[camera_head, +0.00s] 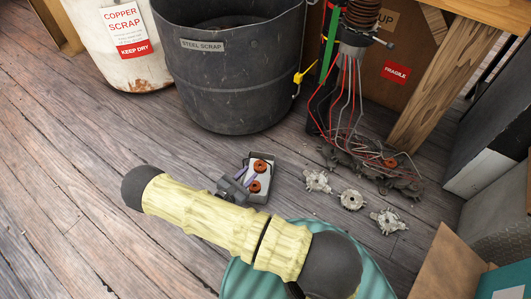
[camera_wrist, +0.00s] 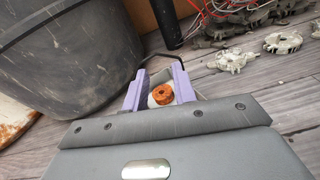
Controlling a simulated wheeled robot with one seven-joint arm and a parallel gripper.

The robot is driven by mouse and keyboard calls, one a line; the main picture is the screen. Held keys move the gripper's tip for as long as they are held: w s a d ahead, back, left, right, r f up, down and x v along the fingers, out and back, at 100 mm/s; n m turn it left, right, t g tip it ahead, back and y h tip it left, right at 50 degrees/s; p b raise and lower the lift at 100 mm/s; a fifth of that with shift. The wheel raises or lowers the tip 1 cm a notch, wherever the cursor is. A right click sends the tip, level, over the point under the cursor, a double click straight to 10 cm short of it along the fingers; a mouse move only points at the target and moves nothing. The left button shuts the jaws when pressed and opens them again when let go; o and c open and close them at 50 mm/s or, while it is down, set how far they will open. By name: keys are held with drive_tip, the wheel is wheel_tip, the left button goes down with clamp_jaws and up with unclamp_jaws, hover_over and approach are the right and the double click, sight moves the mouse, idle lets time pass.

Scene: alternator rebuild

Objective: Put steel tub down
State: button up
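The large dark steel scrap tub (camera_head: 232,85) stands upright on the plank floor, labelled STEEL SCRAP; its side also shows in the wrist view (camera_wrist: 65,55). I see no finger touching the large tub. The palm hides the near part of the tray, and whether the fingers touch it cannot be told.
A white copper scrap bin (camera_head: 115,45) stands left of the tub. Several metal parts (camera_head: 351,200) and tangled red and grey wires (camera_head: 345,110) lie to the right, near a wooden table leg (camera_head: 430,90). The floor at the left is clear.

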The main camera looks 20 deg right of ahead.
drive_tip(key=s+d+r+m+g+y, duration=0.1)
drive_tip(key=s+r+m+g+y, duration=0.1)
drive_tip(key=s+r+m+y, duration=0.2)
drive_tip(key=s+d+r+m+g+y, duration=0.1)
drive_tip(key=s+r+m+y, duration=0.3)
drive_tip(key=r+m, duration=0.7)
drive_tip(key=s+d+r+m+g+y, duration=0.1)
drive_tip(key=s+r+m+g+y, duration=0.3)
drive_tip(key=r+m, duration=0.4)
wheel_tip(320, 180, up, 7)
drive_tip(key=shift+s+d+f+y, duration=0.2)
drive_tip(key=shift+s+y, duration=0.05)
drive_tip(key=shift+y, duration=0.65)
